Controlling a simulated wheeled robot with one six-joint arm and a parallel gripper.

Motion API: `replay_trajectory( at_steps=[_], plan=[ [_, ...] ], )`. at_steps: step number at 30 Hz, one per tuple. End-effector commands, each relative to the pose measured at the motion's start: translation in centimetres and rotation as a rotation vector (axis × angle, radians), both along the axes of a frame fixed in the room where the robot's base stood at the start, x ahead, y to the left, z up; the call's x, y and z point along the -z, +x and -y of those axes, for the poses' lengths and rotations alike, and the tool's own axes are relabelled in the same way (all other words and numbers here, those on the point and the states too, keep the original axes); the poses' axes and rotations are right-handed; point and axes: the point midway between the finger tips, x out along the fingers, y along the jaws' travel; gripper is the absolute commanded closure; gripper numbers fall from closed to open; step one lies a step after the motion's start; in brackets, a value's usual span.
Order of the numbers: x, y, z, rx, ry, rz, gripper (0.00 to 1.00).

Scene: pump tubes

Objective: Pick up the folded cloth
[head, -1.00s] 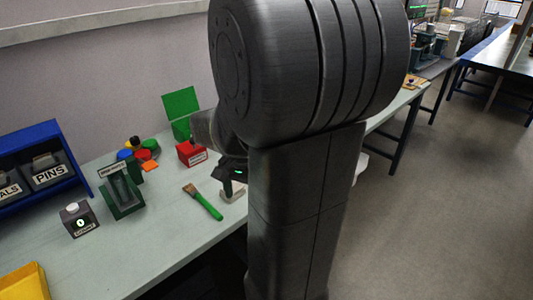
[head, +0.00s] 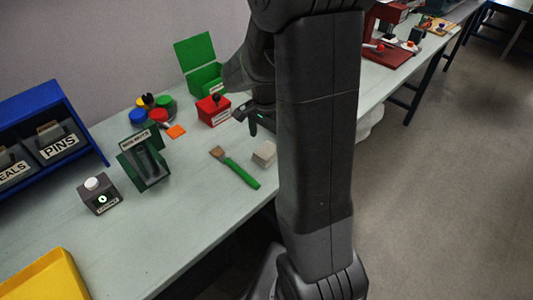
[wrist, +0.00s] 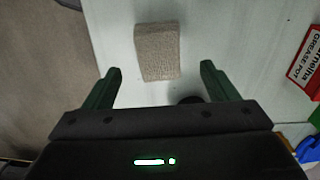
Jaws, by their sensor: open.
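The folded cloth (head: 264,154) is a small beige-grey block lying on the pale workbench near its front edge, just left of my arm in the head view. In the wrist view the cloth (wrist: 158,52) lies ahead of my gripper (wrist: 157,78), roughly centred between the two green fingers and beyond their tips. The fingers are apart with nothing between them. In the head view my gripper (head: 254,118) is partly hidden by my arm, above the bench and behind the cloth.
A green-handled brush (head: 237,170) lies left of the cloth. A red grease pot (head: 214,110) stands behind, also at the right in the wrist view (wrist: 308,65).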

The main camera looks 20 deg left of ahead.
Motion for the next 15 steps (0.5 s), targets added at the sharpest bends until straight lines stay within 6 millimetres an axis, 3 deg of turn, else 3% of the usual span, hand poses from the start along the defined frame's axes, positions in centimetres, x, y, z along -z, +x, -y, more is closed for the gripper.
replay_trajectory(
  at_steps=[5, 15],
  plan=[
    [1.1, -0.1, 0.0, 0.0, -0.001, -0.001, 0.2],
    [5.3, -0.3, 0.1, -0.001, 0.0, 0.0, 0.2]
  ],
)
